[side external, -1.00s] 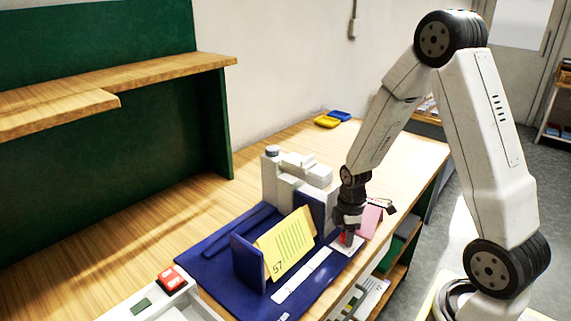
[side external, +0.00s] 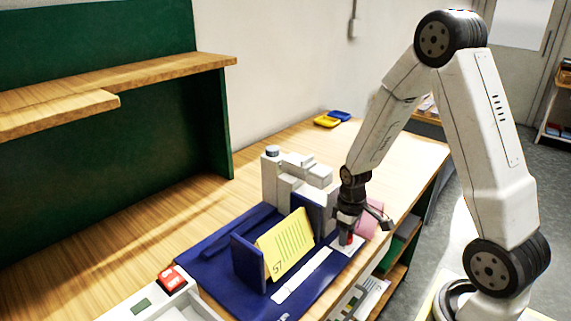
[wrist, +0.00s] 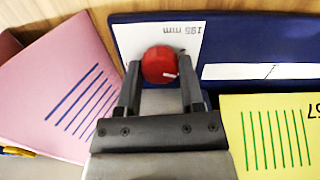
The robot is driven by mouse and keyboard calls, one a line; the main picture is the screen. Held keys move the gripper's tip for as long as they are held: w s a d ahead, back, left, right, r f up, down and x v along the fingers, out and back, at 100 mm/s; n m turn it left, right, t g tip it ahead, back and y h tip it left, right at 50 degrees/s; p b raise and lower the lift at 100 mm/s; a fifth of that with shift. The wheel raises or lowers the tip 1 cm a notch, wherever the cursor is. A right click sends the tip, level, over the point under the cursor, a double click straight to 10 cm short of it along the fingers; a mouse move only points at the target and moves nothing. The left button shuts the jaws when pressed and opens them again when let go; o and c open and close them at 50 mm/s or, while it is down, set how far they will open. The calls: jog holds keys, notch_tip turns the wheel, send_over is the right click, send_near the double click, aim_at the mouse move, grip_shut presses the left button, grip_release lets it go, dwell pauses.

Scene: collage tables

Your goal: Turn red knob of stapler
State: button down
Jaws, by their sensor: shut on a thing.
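The stapler is a tall off-white machine (side external: 270,180) on a dark blue base (side external: 212,262), right of centre in the side view. Its red knob (side external: 349,239) stands on a white plate at the base's right end. In the wrist view the red knob (wrist: 160,65) sits between my two dark fingers, beside printing that reads "195 mm". My gripper (side external: 346,237) points down and is shut on the knob. The fingers partly hide the knob in the side view.
A yellow card (side external: 287,247) leans against blue uprights on the base. A pink card (side external: 371,222) stands close behind my gripper and also shows left in the wrist view (wrist: 70,90). A red-topped device (side external: 172,279) is at front left. The left tabletop is clear.

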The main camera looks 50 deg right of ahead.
jog(key=m, duration=0.4)
jog(key=shift+m, duration=0.3)
jog(key=m, duration=1)
jog(key=shift+m, duration=0.4)
jog(key=m, duration=0.5)
jog(key=shift+c, duration=1.1)
grip_release()
jog(key=shift+r, duration=0.2)
